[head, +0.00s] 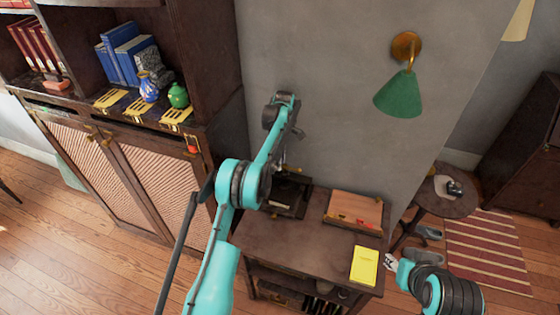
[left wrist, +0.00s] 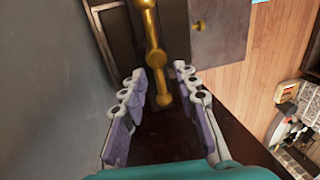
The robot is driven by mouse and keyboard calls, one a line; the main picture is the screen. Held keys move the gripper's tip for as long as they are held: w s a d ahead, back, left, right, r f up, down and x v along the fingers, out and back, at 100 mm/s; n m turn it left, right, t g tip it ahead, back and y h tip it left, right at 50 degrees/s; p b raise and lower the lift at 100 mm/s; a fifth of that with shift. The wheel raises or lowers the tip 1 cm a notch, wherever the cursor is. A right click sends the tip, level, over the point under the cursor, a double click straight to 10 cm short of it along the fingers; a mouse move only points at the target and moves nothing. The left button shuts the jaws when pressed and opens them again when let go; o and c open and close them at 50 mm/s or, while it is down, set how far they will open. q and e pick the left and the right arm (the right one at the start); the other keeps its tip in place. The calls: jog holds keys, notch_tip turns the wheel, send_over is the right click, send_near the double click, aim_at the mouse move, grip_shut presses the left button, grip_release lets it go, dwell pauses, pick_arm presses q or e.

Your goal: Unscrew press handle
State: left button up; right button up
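The press (head: 287,196) is a dark piece with small brass parts on the small dark table; my left arm partly hides it. The press handle (left wrist: 156,58) is a brass bar with round knobs, seen in the left wrist view. My left gripper (head: 283,166) points down over the press. In the left wrist view my left gripper (left wrist: 160,88) is open, with the near end of the brass bar between its fingers and a gap on both sides. My right gripper (head: 391,262) shows only as pale fingertips beside the table's right edge; its opening is unclear.
The table (head: 275,240) also holds a wooden box (head: 354,209) and a yellow booklet (head: 364,266). A grey wall stands close behind it. A dark cabinet (head: 170,165) with books and vases is at left. A round side table (head: 445,197) is at right.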

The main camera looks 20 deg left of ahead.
pick_arm(q)
notch_tip(320, 180, up, 7)
jog(key=w, duration=0.1)
jog(key=shift+w+r, duration=0.2)
jog(key=shift+w, duration=0.05)
dwell(0.6)
jog(key=s+d+r+m+t+b, duration=0.25)
jog(key=s+r+m, duration=0.25)
jog(key=r, duration=0.6)
jog(key=s+r+m+t+b, duration=0.2)
jog(key=s+r+m, duration=0.15)
jog(key=s, duration=0.65)
jog(key=s+d+f+m+t+b, duration=0.1)
jog(key=s+f+m, duration=0.4)
jog(key=s, duration=0.7)
jog(key=s+d+f+m+t+b, duration=0.2)
jog(key=s+f+m+t, duration=0.2)
jog(key=s+f, duration=0.4)
jog(key=s, duration=0.4)
jog(key=shift+s+f+m, duration=0.15)
jog(key=shift+f+m, duration=0.15)
jog(key=shift+m, duration=0.05)
